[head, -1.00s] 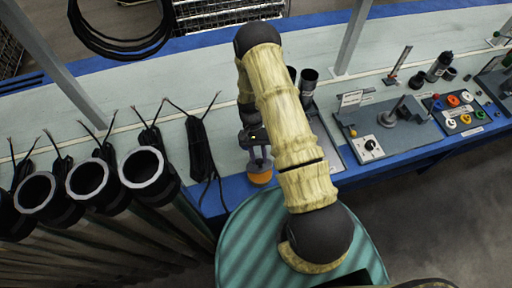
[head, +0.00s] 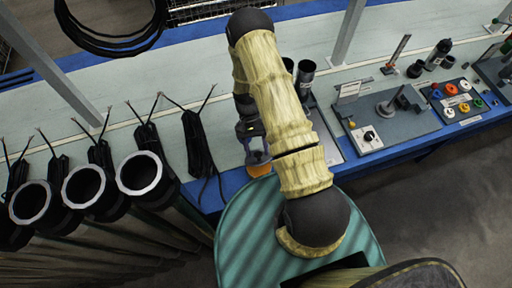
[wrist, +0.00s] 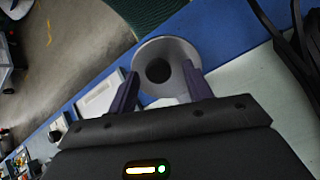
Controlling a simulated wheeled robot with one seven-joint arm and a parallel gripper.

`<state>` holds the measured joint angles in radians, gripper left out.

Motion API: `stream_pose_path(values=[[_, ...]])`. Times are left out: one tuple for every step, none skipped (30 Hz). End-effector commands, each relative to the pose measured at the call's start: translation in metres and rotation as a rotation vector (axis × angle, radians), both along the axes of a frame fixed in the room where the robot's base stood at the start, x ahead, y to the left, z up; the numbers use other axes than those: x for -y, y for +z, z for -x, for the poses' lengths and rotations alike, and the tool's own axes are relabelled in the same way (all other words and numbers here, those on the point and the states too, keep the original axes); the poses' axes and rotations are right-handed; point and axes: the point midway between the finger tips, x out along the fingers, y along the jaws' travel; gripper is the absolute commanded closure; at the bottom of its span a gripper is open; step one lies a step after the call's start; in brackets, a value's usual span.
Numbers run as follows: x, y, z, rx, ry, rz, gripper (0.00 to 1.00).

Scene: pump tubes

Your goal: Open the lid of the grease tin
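A small orange round thing (head: 260,171), likely the grease tin, sits at the front blue edge of the bench in the head view, directly below my gripper (head: 257,157). In the wrist view a round grey piece (wrist: 159,47) with a dark round centre shows at and between the fingertips of my gripper (wrist: 160,72). I cannot tell whether it is the tin's lid. The two dark fingers are spread apart, one on each side of the dark centre. Whether they touch the grey piece cannot be told. The tin's side is mostly hidden.
Several grey tubes (head: 138,174) stand at the left, with black cable bundles (head: 198,148) beside them on the bench (head: 225,100). Dark cups (head: 304,78) stand right of my arm. A control panel (head: 385,118) with a white dial lies farther right.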

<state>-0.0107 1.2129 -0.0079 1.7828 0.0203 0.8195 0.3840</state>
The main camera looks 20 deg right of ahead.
Motion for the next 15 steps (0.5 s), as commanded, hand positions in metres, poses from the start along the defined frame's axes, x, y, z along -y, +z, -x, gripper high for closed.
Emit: stream_pose_path(values=[[0.0, 0.0, 0.0, -0.001, 0.0, 0.0, 0.5], [0.0, 0.0, 0.0, 0.0, 0.001, 0.001, 0.5], [-0.001, 0.0, 0.0, -0.001, 0.003, 0.0, 0.5], [-0.001, 0.0, 0.0, -0.001, 0.004, 0.0, 0.5], [-0.001, 0.0, 0.0, -0.001, 0.006, 0.001, 0.5], [-0.002, 0.001, -0.001, -0.001, 0.007, 0.001, 0.5], [-0.003, 0.002, -0.002, 0.0, 0.008, 0.0, 0.5], [-0.003, 0.003, -0.003, 0.001, 0.008, 0.001, 0.5], [-0.003, 0.005, -0.006, 0.002, 0.009, 0.0, 0.5], [-0.003, 0.008, -0.008, 0.001, 0.01, 0.001, 0.5], [-0.003, 0.01, -0.01, 0.002, 0.01, 0.001, 0.5], [-0.003, 0.015, -0.014, 0.004, 0.01, 0.001, 0.5], [-0.003, 0.018, -0.017, 0.005, 0.009, 0.001, 0.5], [-0.003, 0.022, -0.02, 0.004, 0.008, 0.001, 0.5], [-0.002, 0.028, -0.025, 0.004, 0.008, 0.002, 0.5]])
